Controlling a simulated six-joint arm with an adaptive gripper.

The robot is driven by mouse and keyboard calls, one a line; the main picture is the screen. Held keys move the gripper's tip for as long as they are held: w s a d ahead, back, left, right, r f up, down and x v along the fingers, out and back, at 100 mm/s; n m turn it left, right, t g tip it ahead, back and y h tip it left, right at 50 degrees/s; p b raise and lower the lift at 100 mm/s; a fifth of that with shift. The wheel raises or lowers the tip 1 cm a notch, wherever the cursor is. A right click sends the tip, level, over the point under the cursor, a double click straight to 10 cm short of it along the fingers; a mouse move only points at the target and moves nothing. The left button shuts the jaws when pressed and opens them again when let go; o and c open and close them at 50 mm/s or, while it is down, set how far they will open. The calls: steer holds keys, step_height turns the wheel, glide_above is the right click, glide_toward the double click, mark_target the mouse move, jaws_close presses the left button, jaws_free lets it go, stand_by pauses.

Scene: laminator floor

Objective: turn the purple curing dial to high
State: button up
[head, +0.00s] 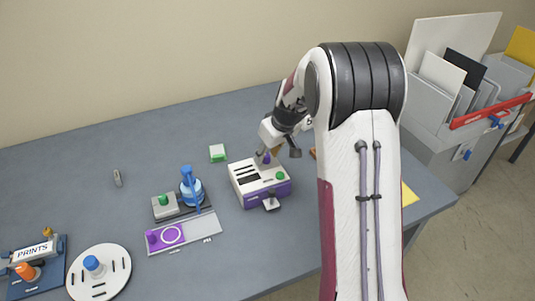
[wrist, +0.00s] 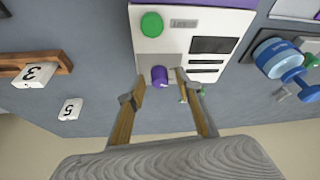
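A white box with a purple base (head: 262,190) stands on the table, with a purple dial (head: 266,159) on its top near the back edge. The dial (wrist: 160,76) also shows in the wrist view, upright between my fingertips. My gripper (head: 281,152) comes down over that back edge. In the wrist view my gripper (wrist: 161,88) is open, one finger on each side of the dial with a visible gap to it. I cannot read any dial setting marks.
The box top also has a green button (wrist: 151,25) and a dark display (wrist: 213,45). A blue-topped device (head: 191,190) and a plate with a purple panel (head: 205,232) stand to the left. A block marked 5 (wrist: 70,109) lies beside a wooden rack (wrist: 62,62).

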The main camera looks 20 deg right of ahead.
steer(key=shift+c, duration=0.4)
jaws_close()
